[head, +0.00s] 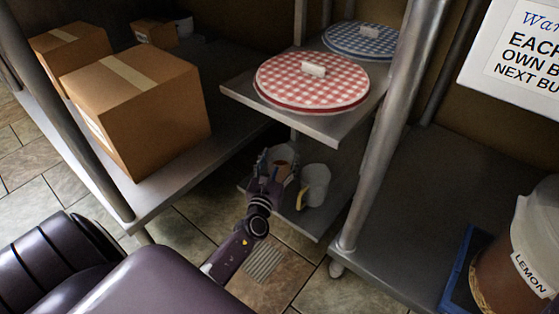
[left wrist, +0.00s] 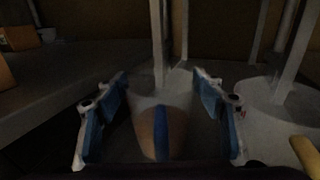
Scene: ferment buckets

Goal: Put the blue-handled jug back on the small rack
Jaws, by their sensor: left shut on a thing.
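My left gripper (head: 270,168) is at the low shelf of the small rack (head: 318,222). In the left wrist view its blue-padded fingers (left wrist: 165,112) are on either side of the blue-handled jug (left wrist: 139,112). The jug's blue handle (left wrist: 161,138) points towards the wrist camera. In the head view the jug (head: 283,155) is mostly hidden by the gripper. It is over the low shelf, but I cannot tell whether it touches it. My right gripper is not in view.
A white jug with a yellow handle (head: 317,182) stands close on the right; it also shows in the left wrist view (left wrist: 270,112). A red-checked lid (head: 290,90) lies on the shelf above. Cardboard boxes (head: 160,120) and metal posts (head: 380,140) flank the rack.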

